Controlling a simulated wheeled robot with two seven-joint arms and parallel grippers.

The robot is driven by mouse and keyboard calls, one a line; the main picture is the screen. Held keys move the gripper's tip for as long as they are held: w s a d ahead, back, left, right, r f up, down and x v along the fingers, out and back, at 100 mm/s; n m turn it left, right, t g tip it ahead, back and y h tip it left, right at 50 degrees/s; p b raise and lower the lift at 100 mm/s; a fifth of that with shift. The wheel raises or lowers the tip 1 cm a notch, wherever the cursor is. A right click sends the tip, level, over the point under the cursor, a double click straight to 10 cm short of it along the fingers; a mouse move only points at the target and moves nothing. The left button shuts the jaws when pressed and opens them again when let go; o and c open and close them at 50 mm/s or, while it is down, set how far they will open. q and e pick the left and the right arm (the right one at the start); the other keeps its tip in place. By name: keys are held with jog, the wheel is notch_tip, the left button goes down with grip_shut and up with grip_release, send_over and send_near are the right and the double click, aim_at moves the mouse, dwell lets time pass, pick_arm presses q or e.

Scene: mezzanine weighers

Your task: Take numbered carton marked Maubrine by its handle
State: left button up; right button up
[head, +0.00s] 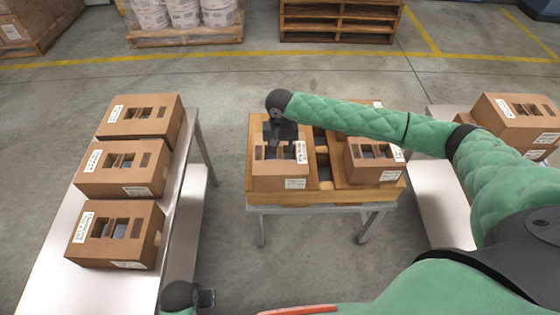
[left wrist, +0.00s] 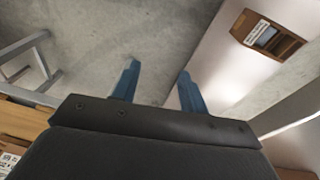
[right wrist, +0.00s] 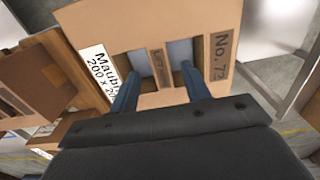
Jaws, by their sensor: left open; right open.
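The brown carton marked "Maubr…" and "No. 73" fills the upper right wrist view (right wrist: 200,20); its white label is partly cut off. Its top has two openings with a handle strip (right wrist: 159,66) between them. My right gripper (right wrist: 160,66) is open, one finger on each side of the strip, overlapping the openings; how deep they reach I cannot tell. In the head view this carton (head: 283,182) sits front left in a wooden tray (head: 330,197), under my right gripper (head: 282,140). My left gripper (left wrist: 159,70) is open and empty, low in the head view (head: 206,298).
Another carton (head: 372,172) shares the tray, to the right. Three cartons stand on the left table (head: 58,262), and more on the right table (head: 440,195). Floor gaps separate the tables from the middle stand. Pallets (head: 340,20) lie on the floor at the back.

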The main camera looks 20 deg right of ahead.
aim_at(280, 152)
jog(key=shift+w+f+p, duration=0.1)
jog(key=shift+f+p, duration=0.25)
jog(key=shift+f, duration=1.4)
pick_arm(q)
notch_tip(280, 152, down, 4)
jog(key=shift+a+f, duration=0.15)
jog(key=shift+f, duration=0.1)
pick_arm(e)
grip_shut()
